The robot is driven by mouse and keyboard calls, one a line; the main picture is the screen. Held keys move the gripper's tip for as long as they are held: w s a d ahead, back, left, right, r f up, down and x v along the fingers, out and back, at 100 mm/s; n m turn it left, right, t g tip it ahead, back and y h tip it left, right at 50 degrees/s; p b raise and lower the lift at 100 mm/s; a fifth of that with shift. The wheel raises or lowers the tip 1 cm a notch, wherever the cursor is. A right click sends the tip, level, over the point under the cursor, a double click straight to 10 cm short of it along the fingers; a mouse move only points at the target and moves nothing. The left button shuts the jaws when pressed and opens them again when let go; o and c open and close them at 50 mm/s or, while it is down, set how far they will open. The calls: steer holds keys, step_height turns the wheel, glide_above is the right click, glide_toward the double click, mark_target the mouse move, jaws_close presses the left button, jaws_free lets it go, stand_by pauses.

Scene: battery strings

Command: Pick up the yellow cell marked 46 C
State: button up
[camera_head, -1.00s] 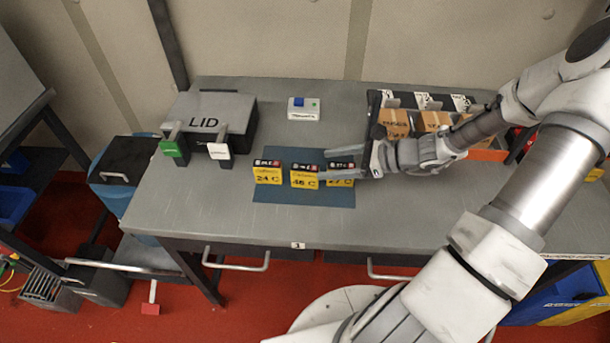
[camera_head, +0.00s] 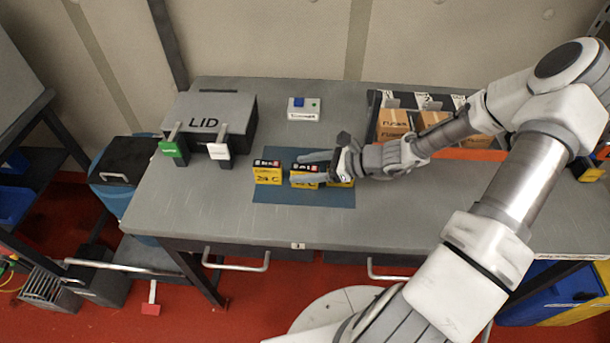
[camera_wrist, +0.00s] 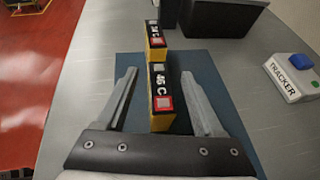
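The yellow cell marked 46 C (camera_wrist: 161,88), with a black top, stands upright on the blue mat (camera_wrist: 212,92). In the head view the cell (camera_head: 305,167) is partly covered by my fingers. My gripper (camera_head: 295,169) reaches in from the right. In the wrist view my gripper (camera_wrist: 159,76) is open, with one finger on each side of the 46 C cell and visible gaps to both. Finger height relative to the cell is hard to tell. The 24 C cell (camera_head: 267,173) stands just beyond it, and also shows in the wrist view (camera_wrist: 155,38). Another yellow cell (camera_head: 342,184) is mostly hidden under my gripper.
A grey box marked LID (camera_head: 205,108) with green and white tagged clamps stands left of the mat. A white tracker with a blue button (camera_head: 303,108) is at the back. A rack of brown boxes (camera_head: 392,122) is at the right. The front tabletop is clear.

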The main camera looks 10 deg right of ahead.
jaws_close()
steer(key=shift+r, duration=0.15)
stand_by(0.4)
